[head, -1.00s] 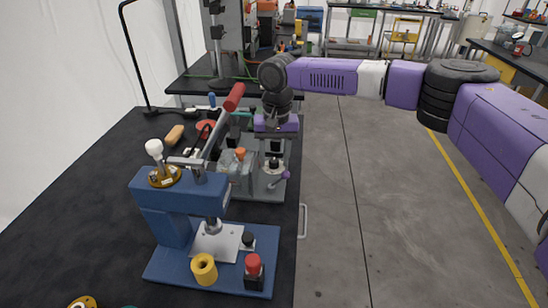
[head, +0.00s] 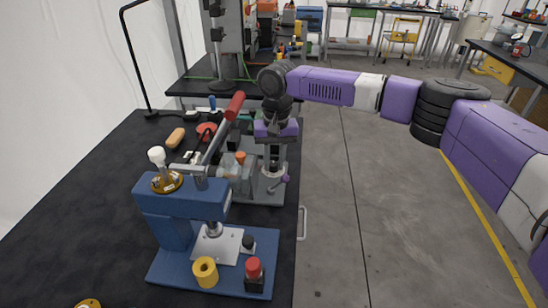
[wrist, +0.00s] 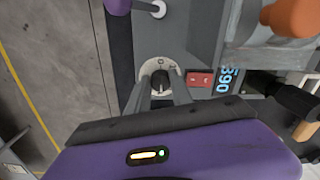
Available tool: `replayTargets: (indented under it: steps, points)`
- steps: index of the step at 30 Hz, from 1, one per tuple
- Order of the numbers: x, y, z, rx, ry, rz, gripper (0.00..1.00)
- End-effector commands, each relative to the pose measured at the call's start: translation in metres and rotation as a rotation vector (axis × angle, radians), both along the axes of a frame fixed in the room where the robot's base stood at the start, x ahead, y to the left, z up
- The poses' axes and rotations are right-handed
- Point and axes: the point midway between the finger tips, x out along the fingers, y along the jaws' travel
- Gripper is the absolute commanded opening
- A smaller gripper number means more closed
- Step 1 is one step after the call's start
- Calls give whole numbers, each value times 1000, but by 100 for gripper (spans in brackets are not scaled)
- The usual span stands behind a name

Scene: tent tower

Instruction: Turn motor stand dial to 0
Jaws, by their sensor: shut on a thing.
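The motor stand (head: 262,192) is a grey machine on the black bench, behind the blue press. Its dial (wrist: 147,74) shows in the wrist view as a pale round plate with marks and a dark knob in its middle. My gripper (wrist: 160,88) points down at the dial, its two fingers on either side of the knob and shut on it. In the head view my gripper (head: 273,166) stands right over the dial, and the fingers hide part of it. A red switch (wrist: 200,79) and a blue-lit number display (wrist: 230,79) sit beside the dial.
A blue press (head: 180,205) with a red-handled lever stands in front. A purple-knobbed handle (head: 286,179) sticks out close to my gripper. An orange knob (wrist: 292,17) rises at the right in the wrist view.

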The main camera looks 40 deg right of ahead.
Motion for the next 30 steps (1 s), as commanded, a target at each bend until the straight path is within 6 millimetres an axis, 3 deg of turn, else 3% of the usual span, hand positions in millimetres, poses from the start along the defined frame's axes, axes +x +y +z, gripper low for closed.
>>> replayTargets:
  steps: [20,30]
  points:
    - [-1,2,5,9,5,367,0]
    - [-1,-1,1,4,3,635,0]
